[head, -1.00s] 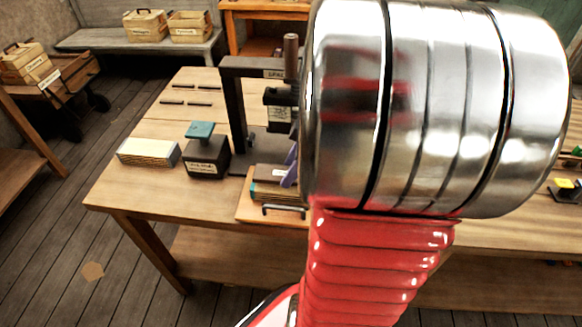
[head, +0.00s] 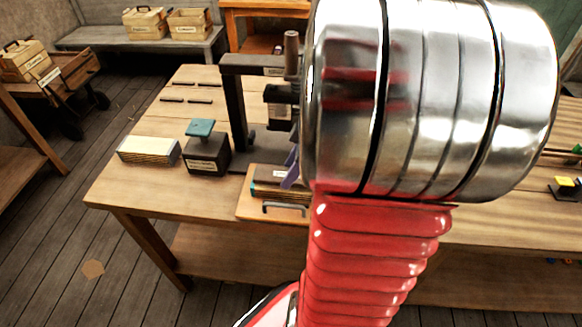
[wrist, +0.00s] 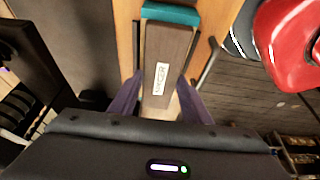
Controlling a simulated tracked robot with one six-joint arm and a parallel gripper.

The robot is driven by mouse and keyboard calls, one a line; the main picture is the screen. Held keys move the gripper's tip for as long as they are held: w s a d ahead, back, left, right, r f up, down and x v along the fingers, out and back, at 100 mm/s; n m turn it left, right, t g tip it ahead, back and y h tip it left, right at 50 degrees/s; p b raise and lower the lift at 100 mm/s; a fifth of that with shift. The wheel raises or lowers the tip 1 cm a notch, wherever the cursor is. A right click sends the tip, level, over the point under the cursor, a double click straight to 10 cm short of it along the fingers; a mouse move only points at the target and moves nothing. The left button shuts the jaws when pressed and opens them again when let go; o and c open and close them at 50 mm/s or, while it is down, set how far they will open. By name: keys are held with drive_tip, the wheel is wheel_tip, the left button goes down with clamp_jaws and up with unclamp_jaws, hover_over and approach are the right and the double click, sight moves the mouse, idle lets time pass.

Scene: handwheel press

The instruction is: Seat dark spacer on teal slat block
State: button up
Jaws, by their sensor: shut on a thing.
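The dark spacer (wrist: 168,48) is a flat dark brown plate with a white label. In the wrist view it lies lengthwise between the purple fingers of my gripper (wrist: 160,84), which is shut on its near part. The teal slat block (wrist: 170,14) shows its teal end just beyond the spacer's far end. In the head view the spacer (head: 268,174) is over the slat block (head: 262,191), close to its top; I cannot tell whether they touch. One purple finger (head: 291,172) shows there; my arm hides the rest.
The block sits on a wooden board (head: 244,208) with a dark handle (head: 284,206) in front. The dark press frame (head: 236,105) stands behind. A black block with a teal top (head: 207,157) and a pale-topped stack (head: 148,151) stand to the left. The table's front left is clear.

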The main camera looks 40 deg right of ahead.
drive_tip(key=shift+f, duration=0.35)
drive_tip(key=o, duration=1.2)
drive_tip(key=v, duration=1.3)
drive_tip(key=shift+s+r, duration=0.15)
drive_tip(key=shift+r, duration=0.1)
